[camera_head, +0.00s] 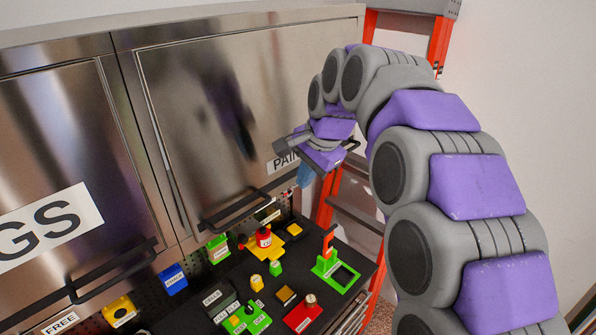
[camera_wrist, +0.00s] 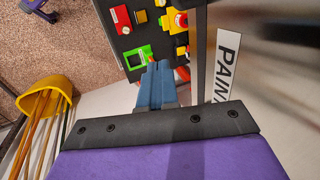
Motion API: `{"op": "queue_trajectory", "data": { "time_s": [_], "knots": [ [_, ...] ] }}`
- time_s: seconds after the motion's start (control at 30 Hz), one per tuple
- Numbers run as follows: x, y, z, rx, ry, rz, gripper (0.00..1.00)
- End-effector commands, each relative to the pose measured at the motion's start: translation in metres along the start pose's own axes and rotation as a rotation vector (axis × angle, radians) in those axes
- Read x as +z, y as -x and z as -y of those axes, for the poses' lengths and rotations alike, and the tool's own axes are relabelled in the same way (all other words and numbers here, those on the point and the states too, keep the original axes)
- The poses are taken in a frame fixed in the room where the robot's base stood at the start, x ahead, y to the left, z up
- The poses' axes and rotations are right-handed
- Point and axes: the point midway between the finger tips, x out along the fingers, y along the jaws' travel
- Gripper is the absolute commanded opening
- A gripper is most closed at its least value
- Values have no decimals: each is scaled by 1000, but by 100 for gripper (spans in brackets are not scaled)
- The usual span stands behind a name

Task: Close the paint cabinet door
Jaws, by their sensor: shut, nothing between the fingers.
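The paint cabinet door (camera_head: 215,110) is a shiny steel panel with a black bar handle (camera_head: 245,208) along its lower edge. It looks flush or nearly flush with its frame; I cannot tell whether a small gap is left. Its white label (camera_head: 281,163) reads "PAIN", with the end hidden behind my gripper. My gripper (camera_head: 305,177) is at the door's lower right corner, with blue fingers pointing down. In the wrist view the blue fingers (camera_wrist: 156,85) are together and empty, left of the door's edge and the label (camera_wrist: 228,65). I cannot tell whether they touch the door.
A second steel cabinet door (camera_head: 60,150) marked "GS" is on the left. Below, a black worktop (camera_head: 225,270) holds several small coloured items. An orange ladder (camera_head: 325,205) stands close behind my arm at right. A yellow bin (camera_wrist: 45,95) shows in the wrist view.

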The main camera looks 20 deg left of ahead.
Motion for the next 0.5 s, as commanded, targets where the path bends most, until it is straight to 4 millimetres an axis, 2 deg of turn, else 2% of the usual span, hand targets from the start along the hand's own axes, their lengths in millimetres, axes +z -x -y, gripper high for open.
{"op": "queue_trajectory", "data": {
  "time_s": [0.2, 0.5],
  "knots": [
    [3, -40, 5, 8, 2, 1, 0],
    [3, -80, 5, 6, 2, 0, 0]
  ]
}}
